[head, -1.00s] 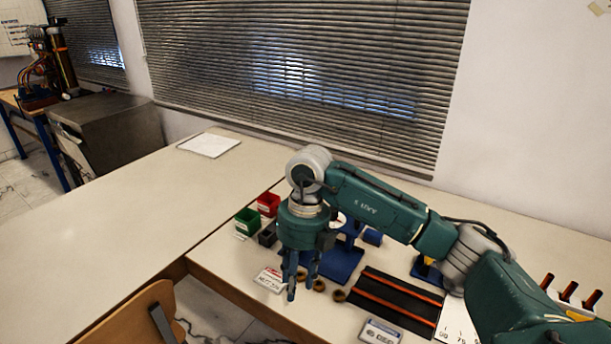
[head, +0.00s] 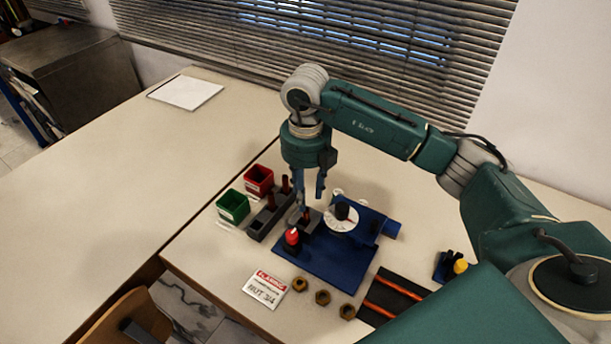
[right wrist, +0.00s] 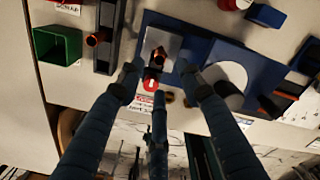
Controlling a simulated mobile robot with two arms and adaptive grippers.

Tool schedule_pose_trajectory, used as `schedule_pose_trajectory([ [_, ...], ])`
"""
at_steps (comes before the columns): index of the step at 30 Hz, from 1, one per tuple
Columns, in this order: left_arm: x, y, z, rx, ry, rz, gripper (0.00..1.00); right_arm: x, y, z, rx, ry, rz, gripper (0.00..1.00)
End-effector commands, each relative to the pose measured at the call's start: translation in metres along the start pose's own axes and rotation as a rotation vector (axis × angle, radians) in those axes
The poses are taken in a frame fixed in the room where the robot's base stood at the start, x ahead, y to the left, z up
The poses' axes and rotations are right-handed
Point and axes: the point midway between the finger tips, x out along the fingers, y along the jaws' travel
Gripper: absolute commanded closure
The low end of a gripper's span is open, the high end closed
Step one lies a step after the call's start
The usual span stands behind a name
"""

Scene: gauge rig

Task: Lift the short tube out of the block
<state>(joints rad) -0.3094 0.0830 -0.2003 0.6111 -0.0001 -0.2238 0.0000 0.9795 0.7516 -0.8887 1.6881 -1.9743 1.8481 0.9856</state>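A dark grey block (head: 258,226) stands on the table with two reddish tubes upright in it, one nearer (head: 271,200) and one farther (head: 285,184). The right wrist view shows this block (right wrist: 105,62) with a copper tube end (right wrist: 94,40). A smaller light grey block (right wrist: 170,43) on the blue base holds another copper tube (right wrist: 158,56). I cannot tell for sure which tube is the short one. My right gripper (head: 311,198) is open and empty, pointing down over the light grey block; its fingers also show in the right wrist view (right wrist: 160,76). My left gripper is out of view.
The blue base (head: 335,262) carries a white dial (head: 341,219) and a red knob (head: 292,237). Green (head: 233,206) and red (head: 259,180) bins stand beside the dark block. Several nuts (head: 322,297) and a sign (head: 267,289) lie in front.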

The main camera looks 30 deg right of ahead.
Motion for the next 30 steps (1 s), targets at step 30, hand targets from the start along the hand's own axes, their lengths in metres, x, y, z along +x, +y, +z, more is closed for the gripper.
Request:
schedule_pose_trajectory([
  [30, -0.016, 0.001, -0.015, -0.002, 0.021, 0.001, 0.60, 0.074, 0.000, 0.000, 0.000, 0.000, -0.001, 1.00],
])
